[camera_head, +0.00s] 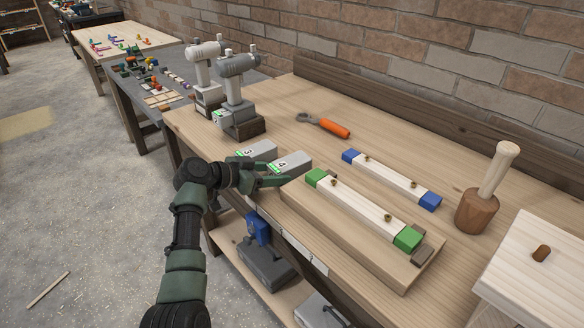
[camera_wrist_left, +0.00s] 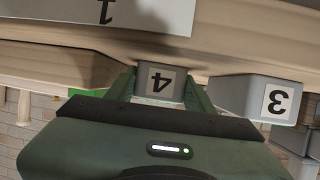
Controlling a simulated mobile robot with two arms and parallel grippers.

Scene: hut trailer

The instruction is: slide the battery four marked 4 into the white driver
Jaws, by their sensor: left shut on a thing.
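The battery four (camera_head: 293,160), a grey block with a white label marked 4, is at the bench's front edge. My left gripper (camera_head: 276,173) is shut on it from the front. In the left wrist view, the battery four (camera_wrist_left: 160,84) sits between the two green fingers, its label upside down. I cannot tell whether it touches the bench top. The white driver (camera_head: 203,72) stands upright at the bench's far left end, behind a grey driver (camera_head: 237,88) that partly hides its lower part. My right gripper is not in view.
The battery three (camera_head: 260,150) stands close left of battery four. A wooden board (camera_head: 400,268) with a green-ended bar lies right of it. Bench between batteries and drivers is mostly clear.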

